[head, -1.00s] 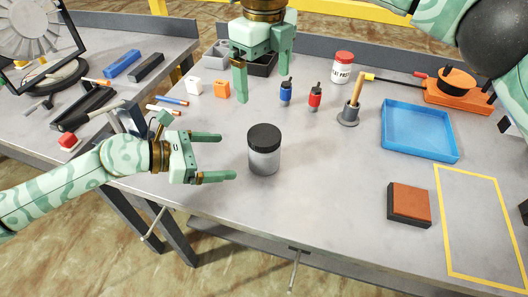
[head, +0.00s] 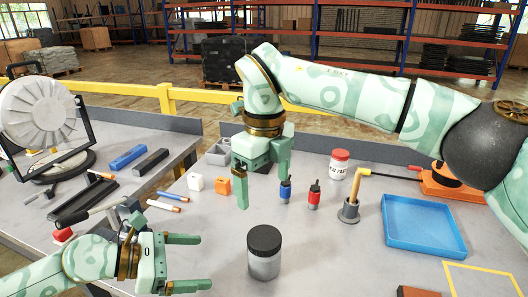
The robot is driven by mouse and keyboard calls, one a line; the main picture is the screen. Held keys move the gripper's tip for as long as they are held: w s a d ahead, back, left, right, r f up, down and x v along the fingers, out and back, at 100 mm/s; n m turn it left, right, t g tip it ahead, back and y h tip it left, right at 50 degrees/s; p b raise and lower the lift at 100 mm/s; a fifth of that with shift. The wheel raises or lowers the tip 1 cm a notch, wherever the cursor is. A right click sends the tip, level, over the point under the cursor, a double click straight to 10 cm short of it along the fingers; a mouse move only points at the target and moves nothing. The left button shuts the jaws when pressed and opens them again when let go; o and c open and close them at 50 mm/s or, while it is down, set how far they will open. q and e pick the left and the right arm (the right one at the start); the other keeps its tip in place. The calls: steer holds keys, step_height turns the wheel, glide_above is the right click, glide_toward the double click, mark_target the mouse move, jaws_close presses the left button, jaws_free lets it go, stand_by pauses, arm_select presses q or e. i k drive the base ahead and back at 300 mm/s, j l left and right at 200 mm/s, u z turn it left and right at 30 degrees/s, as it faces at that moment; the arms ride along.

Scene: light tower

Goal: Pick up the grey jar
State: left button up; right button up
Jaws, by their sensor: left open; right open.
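The grey jar (head: 264,253) stands upright on the grey workbench, with a black lid and a grey see-through-looking body. My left gripper (head: 192,262) is open and empty to the left of the jar, its fingers pointing right towards it with a gap between. My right gripper (head: 262,184) is open and empty, pointing down over the back of the bench, behind the jar and slightly left of it. Neither gripper touches the jar.
A blue tray (head: 424,246) lies at the right.

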mark_target(263, 268)
steer(key=k, duration=1)
